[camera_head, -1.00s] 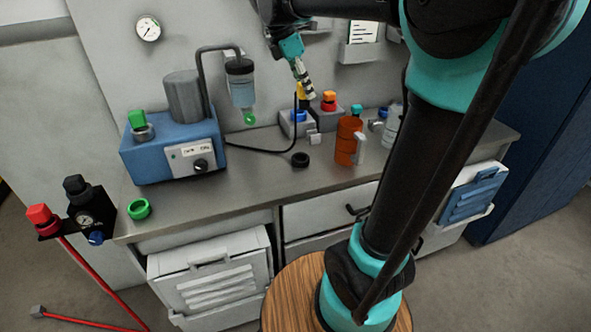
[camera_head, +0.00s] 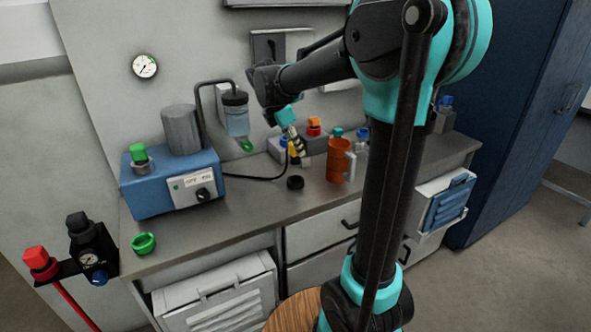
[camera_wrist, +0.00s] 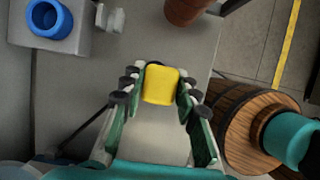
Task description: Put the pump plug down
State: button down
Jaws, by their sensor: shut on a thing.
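The pump plug is the yellow piece (camera_wrist: 161,86) between my fingers in the wrist view, with a black cable (camera_head: 256,177) running from the blue pump unit (camera_head: 148,195) towards it. My gripper (camera_wrist: 160,92) is shut on the plug. In the head view my gripper (camera_head: 299,155) is low over the bench, in front of the grey socket blocks and left of the orange mug. The plug is small and partly hidden there. I cannot tell whether it touches the bench (camera_head: 240,208).
A black ring (camera_head: 295,183) lies just in front of my gripper. The orange mug (camera_head: 338,162) stands close on the right. A grey block with a blue socket (camera_wrist: 48,18) is near in the wrist view. A green ring (camera_head: 144,243) lies at the bench's left front.

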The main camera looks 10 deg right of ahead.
aim_at(293, 163)
notch_tip(293, 163, down, 8)
jog(key=shift+f, duration=0.25)
dwell(0.4)
jog(key=c, duration=1.1)
grip_release()
jog(key=shift+f, duration=0.1)
jog(key=shift+c, duration=0.2)
jog(key=v, duration=1.2)
jog(key=s+d+f+m, duration=0.2)
jog(key=s+f+m, duration=0.1)
jog(key=s+d+f+m+y, duration=0.1)
jog(key=s+d+f+m, duration=0.1)
jog(key=f+m, duration=0.1)
jog(key=s+d+f+m+y, duration=0.1)
jog(key=s+d+f+m, duration=0.1)
jog(key=s+f+m, duration=0.1)
jog(key=shift+s+f+m+t, duration=0.3)
jog(key=shift+f+t, duration=0.1)
jog(key=shift+f, duration=0.05)
jog(key=s+d+f+m+t+y, duration=0.2)
jog(key=s+f+m, duration=0.8)
jog(key=s+m, duration=0.2)
jog(key=shift+d+f, duration=0.2)
jog(key=shift+f, duration=0.05)
